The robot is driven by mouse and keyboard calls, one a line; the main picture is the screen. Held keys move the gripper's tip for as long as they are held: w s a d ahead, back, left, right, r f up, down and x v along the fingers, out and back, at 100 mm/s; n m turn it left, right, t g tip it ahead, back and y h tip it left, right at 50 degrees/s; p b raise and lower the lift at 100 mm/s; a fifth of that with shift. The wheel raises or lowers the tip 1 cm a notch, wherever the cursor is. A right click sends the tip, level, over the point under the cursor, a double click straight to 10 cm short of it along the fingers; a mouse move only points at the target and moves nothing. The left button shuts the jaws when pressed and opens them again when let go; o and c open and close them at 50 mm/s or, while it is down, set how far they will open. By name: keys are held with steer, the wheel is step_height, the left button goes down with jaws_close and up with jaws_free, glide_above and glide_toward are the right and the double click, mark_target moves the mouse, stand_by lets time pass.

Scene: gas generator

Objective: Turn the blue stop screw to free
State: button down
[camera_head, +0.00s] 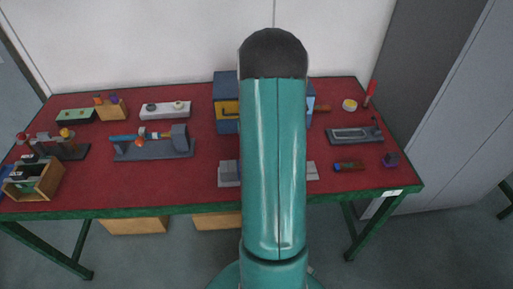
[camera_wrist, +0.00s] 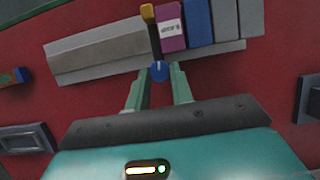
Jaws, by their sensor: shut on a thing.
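The blue stop screw (camera_wrist: 160,71) is a small round blue knob with a light mark, seen in the wrist view at the near edge of a grey rail fixture (camera_wrist: 95,56). My gripper (camera_wrist: 161,78) has its two pale green fingers on either side of the knob and is shut on it. A black lever with a yellow tip (camera_wrist: 148,13) rises just behind the knob. A magenta block with a white label (camera_wrist: 171,30) and a blue block (camera_wrist: 199,22) stand beside it. In the head view my arm hides the screw and gripper; only the fixture's ends (camera_head: 229,174) show.
The red table top (camera_head: 205,165) holds several devices. A grey clamp device (camera_head: 155,148) stands to the left, a blue cabinet (camera_head: 226,90) behind my arm, and a grey tray (camera_head: 354,134) to the right. Bare red table lies around the fixture.

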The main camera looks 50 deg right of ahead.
steer(key=shift+w+n+g+h, duration=0.15)
steer(key=shift+n+g+h, duration=0.2)
steer(key=shift+n, duration=0.75)
steer(key=c, duration=1.2)
jaws_free()
steer(key=v, duration=1.3)
steer(key=shift+r, duration=0.4)
